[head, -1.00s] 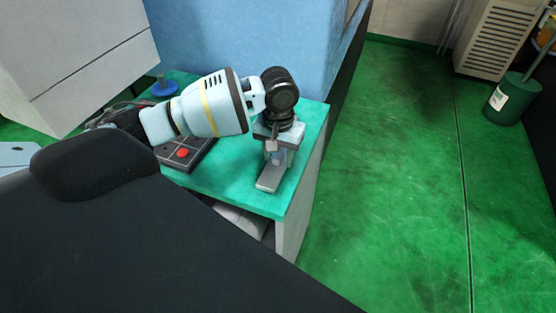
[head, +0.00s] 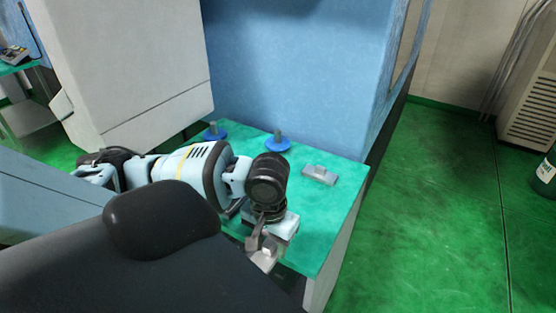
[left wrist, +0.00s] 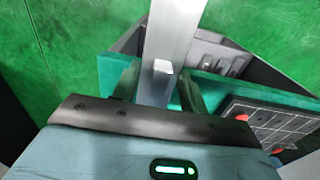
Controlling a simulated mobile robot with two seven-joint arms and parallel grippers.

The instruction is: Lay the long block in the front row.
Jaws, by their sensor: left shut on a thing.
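My left gripper (head: 262,243) is low at the front edge of the green-topped table. In the left wrist view its two fingers (left wrist: 157,90) are shut on a long grey metal block (left wrist: 172,35) with a small pale knob. The block points away from the wrist, past the table edge; part of it also shows below the gripper in the head view (head: 266,262). A dark gridded tray (left wrist: 275,125) with red pieces lies to the right in the left wrist view; my arm mostly hides it in the head view. Its rows cannot be told apart. My right gripper is not in view.
A short grey block with a knob (head: 319,175) lies on the green table top (head: 335,205). Two blue round stands with grey posts (head: 277,144) (head: 213,132) are at the back. A large blue machine wall (head: 300,70) rises behind.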

